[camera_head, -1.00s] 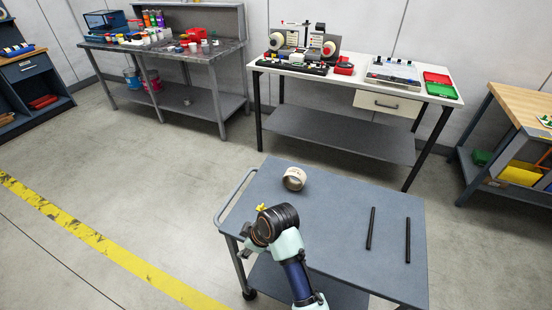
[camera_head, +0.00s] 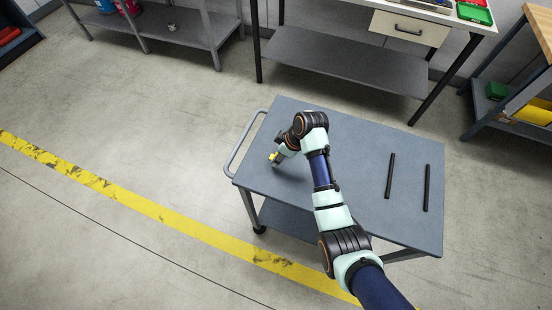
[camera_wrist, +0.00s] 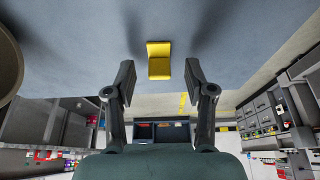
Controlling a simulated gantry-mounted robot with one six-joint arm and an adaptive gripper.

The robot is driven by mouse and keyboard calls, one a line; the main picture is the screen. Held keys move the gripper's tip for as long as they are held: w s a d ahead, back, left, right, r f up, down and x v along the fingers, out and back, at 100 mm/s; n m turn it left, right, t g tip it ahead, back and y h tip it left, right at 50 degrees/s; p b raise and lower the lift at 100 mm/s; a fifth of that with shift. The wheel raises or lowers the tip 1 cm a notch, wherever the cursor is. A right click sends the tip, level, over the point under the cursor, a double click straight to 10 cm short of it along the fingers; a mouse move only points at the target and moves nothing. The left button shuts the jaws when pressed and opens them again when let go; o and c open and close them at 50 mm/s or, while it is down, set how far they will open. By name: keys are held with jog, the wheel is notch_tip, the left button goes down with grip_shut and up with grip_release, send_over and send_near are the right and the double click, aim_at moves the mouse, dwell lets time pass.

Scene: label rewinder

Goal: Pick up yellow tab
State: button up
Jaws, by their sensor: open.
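The yellow tab (camera_wrist: 159,60) is a small bent piece on the grey cart top. In the wrist view it lies between and slightly beyond my fingertips, with a gap on each side. My gripper (camera_wrist: 160,80) is open and empty, its two dark fingers apart. In the head view the yellow tab (camera_head: 273,157) shows as a small yellow patch by my gripper (camera_head: 279,156), near the cart's left edge. I cannot tell the exact height of the fingertips above the cart top.
The grey cart (camera_head: 350,130) holds two black rods (camera_head: 390,176) on its right side. A brown rounded object (camera_wrist: 8,62) shows at the wrist view's left edge. The cart handle (camera_head: 240,145) is at the left. A workbench (camera_head: 430,20) stands behind.

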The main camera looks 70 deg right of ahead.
jog(key=shift+w+f, duration=0.2)
jog(key=shift+f, duration=0.35)
jog(key=c, duration=0.8)
notch_tip(320, 180, up, 20)
jog(key=p, duration=0.5)
